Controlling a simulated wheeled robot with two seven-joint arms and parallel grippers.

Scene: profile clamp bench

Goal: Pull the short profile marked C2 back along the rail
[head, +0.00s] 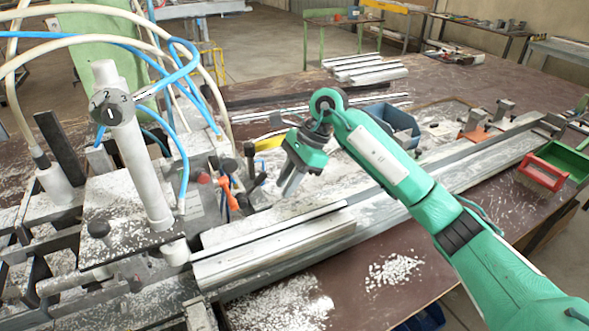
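A short, pale metal profile (278,246) lies along the rail (440,178) at the front of the clamp machine, its left end by the machine. No C2 mark is readable on it at this size. My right gripper (290,186) hangs above and behind the profile, apart from it, with its fingers pointing down. I see nothing between the fingers, but their gap is too small to judge. My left gripper is out of the picture.
The clamp machine (128,205) with a white post and hoses fills the left. A blue bin (392,122) stands behind my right arm. A red-handled brush (541,174) and green tray (568,160) lie at right. White chips (394,271) litter the brown tabletop.

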